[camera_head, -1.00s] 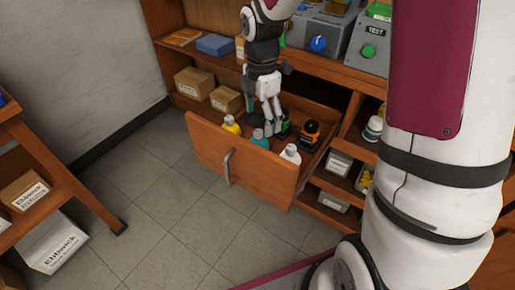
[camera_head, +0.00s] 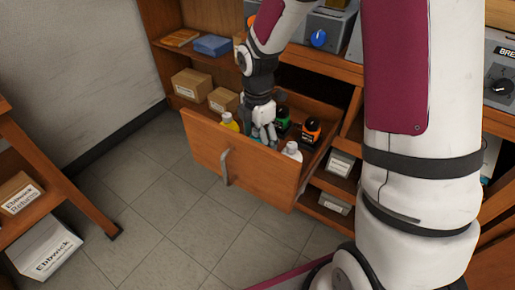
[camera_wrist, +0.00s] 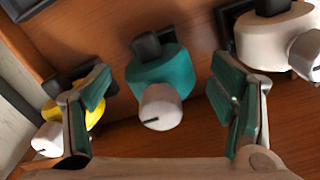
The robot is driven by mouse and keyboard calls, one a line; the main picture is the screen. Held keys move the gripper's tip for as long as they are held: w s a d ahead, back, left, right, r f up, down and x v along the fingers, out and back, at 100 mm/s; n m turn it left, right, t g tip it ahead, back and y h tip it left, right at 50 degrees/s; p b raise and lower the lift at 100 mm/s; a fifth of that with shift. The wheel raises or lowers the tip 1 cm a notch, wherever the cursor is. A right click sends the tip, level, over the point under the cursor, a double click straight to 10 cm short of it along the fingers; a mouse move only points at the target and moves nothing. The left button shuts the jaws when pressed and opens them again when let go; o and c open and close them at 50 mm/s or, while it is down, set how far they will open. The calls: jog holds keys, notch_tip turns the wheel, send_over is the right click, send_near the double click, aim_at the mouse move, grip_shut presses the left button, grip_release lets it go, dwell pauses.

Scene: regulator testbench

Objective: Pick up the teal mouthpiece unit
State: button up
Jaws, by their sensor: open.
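The teal mouthpiece unit (camera_wrist: 163,72) stands in the open drawer, with a pale round cap facing the wrist camera and a black part behind it. My gripper (camera_wrist: 165,95) is open, with one finger on each side of the teal unit and visible gaps between. In the head view my gripper (camera_head: 264,138) reaches down into the drawer and mostly hides the teal unit. Whether the fingers touch it cannot be seen there.
A yellow unit (camera_head: 229,121) is left of my gripper and a white unit (camera_head: 292,151) right. The drawer front (camera_head: 205,150) is close in front; the floor beyond is clear.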

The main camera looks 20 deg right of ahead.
jog(key=c, duration=1.3)
